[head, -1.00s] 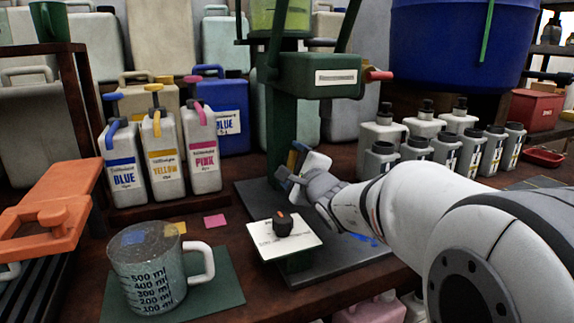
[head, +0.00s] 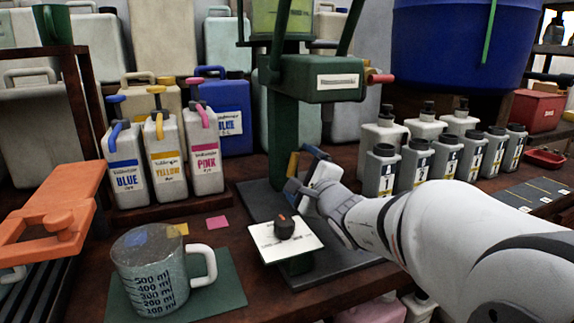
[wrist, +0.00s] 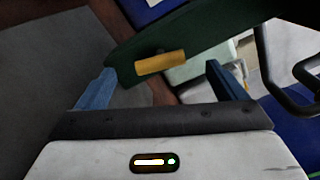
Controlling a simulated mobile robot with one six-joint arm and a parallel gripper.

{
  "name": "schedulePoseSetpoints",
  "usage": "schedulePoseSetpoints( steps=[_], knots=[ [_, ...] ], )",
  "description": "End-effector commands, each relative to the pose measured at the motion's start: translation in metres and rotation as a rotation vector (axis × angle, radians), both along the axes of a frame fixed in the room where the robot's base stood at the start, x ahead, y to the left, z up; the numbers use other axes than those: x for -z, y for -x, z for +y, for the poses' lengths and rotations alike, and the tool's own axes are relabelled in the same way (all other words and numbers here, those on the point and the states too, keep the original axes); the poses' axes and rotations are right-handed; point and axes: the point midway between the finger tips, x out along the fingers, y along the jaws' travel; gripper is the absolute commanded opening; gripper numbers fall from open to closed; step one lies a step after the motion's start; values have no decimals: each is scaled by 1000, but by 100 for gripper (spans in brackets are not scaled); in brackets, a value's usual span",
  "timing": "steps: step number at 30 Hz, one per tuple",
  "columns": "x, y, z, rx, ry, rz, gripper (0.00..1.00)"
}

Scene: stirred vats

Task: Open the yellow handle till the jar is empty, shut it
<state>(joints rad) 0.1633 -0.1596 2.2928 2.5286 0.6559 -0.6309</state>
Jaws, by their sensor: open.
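The yellow handle (wrist: 160,63) is a short bar on a dark green part in the wrist view. It lies ahead of the gap between my blue fingers, with no visible contact. In the head view a bit of yellow (head: 293,164) shows beside the fingertips. My gripper (head: 304,165) is open and empty, in front of the green stand; it also shows in the wrist view (wrist: 163,88). A clear jar (head: 282,18) with yellow-green contents sits atop the stand, its top cut off. A measuring jug (head: 150,275) stands on a green mat; its fill is unclear.
A white plate with a black knob (head: 284,228) sits in front of the stand. A red-tipped handle (head: 381,78) sticks out at upper right. Dye jugs (head: 167,155) stand left, several grey bottles (head: 420,160) right. An orange clamp-like part (head: 50,215) is at far left.

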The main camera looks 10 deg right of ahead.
Motion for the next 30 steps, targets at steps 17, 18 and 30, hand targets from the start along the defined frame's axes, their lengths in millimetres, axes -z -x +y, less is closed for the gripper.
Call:
schedulePoseSetpoints(
  steps=[17, 18, 30],
  knots=[
    [0, 40, -7, -1, -1, 1, 91],
    [0, 40, -7, -1, -1, 1, 91],
    [-51, 59, 27, -204, 274, -7, 91]
  ],
)
